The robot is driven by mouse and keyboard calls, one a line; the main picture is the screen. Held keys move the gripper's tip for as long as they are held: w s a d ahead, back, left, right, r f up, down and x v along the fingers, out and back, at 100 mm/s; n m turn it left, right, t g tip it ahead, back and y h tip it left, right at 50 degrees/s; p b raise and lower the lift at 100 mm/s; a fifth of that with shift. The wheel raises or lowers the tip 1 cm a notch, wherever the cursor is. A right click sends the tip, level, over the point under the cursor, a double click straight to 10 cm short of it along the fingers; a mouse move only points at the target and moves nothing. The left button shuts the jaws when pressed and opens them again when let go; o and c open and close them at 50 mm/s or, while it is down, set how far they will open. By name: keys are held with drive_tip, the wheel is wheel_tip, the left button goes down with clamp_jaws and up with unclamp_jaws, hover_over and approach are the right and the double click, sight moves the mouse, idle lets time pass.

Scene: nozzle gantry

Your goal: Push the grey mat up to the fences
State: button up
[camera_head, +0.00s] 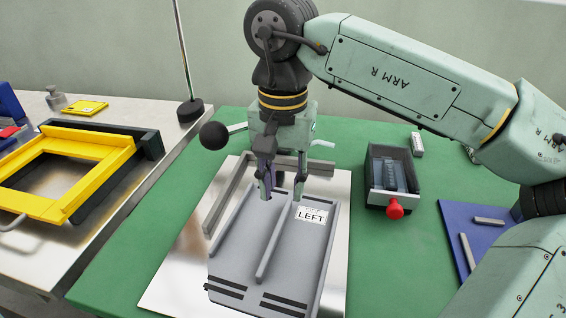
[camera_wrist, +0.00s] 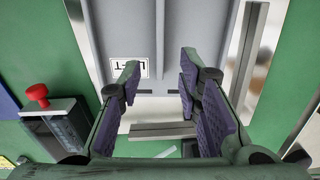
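The grey mat (camera_head: 235,245), a ribbed plate with a white LEFT label (camera_head: 311,215), lies on a shiny metal plate (camera_head: 180,265). It also shows in the wrist view (camera_wrist: 112,25). Grey fences stand on the metal plate: a left one (camera_head: 222,205) and a far one (camera_head: 318,167). In the wrist view, a strip of bare metal shows between the mat and the far fence (camera_wrist: 160,131), and a narrower one beside the side fence (camera_wrist: 248,50). My gripper (camera_head: 281,194) is at the mat's far end, fingers apart on either side of the middle rib (camera_wrist: 160,45). Contact is unclear.
A dark box with a red knob (camera_head: 390,175) stands right of the metal plate on the green table (camera_head: 120,255). A blue mat with grey bars (camera_head: 470,240) lies farther right. A yellow frame (camera_head: 60,205) is on the left bench. A post (camera_head: 187,60) stands behind.

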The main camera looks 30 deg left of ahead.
sight(283, 215)
wheel_tip(283, 215, down, 7)
drive_tip(key=shift+r, duration=0.1)
drive_tip(key=shift+c, duration=0.2)
clamp_jaws()
idle(0.4)
idle(0.4)
